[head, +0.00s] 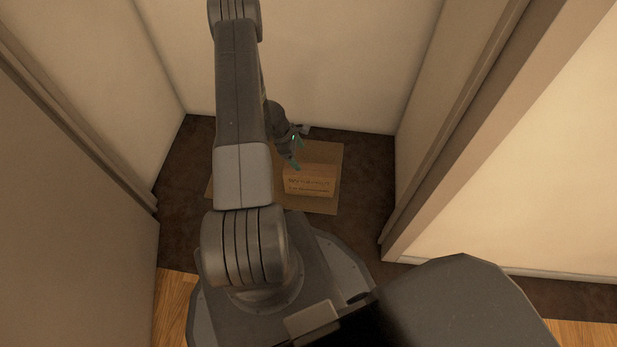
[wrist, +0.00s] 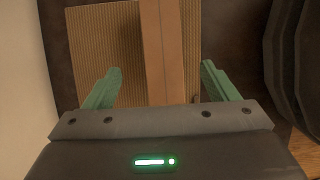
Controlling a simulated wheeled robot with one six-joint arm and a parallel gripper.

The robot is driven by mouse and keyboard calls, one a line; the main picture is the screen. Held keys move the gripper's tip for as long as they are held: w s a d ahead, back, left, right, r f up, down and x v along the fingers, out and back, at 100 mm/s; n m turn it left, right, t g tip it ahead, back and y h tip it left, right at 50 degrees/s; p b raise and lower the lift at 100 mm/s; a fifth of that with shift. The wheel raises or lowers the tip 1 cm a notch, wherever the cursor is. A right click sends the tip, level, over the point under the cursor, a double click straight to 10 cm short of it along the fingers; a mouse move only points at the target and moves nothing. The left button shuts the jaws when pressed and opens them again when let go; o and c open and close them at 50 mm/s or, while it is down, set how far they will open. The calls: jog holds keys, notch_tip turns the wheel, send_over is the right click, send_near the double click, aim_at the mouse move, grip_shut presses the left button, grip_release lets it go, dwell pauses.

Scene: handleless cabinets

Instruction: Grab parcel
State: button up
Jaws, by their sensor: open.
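The parcel (head: 309,181) is a small brown cardboard box with dark print on its front side. It rests on a flat tan mat (head: 322,207) on the dark floor between the walls. In the wrist view the parcel (wrist: 165,45) runs up the middle of the picture, over the ribbed mat (wrist: 112,35). My gripper (head: 295,160) is at the parcel's back left in the head view, pointing down. In the wrist view my gripper (wrist: 158,80) is open, with one green finger on each side of the parcel. I see gaps between the fingers and the parcel, and cannot tell the height.
Pale walls close in the space at the back (head: 340,60), left and right. A door frame edge (head: 450,140) stands at the right. Dark floor (head: 365,175) is clear right of the mat. Wooden floor (head: 175,305) starts at the front.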

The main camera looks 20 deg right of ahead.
aim_at(308, 169)
jog(key=b+x, duration=0.2)
jog(key=x, duration=0.6)
jog(key=shift+d+f+b, duration=0.1)
jog(key=shift+f+b, duration=0.2)
jog(key=shift+f, duration=0.1)
jog(key=shift+b+x, duration=1.05)
jog(key=shift+x, duration=1.55)
jog(key=shift+s+f, duration=0.1)
jog(key=shift+s, duration=0.05)
jog(key=c, duration=1.4)
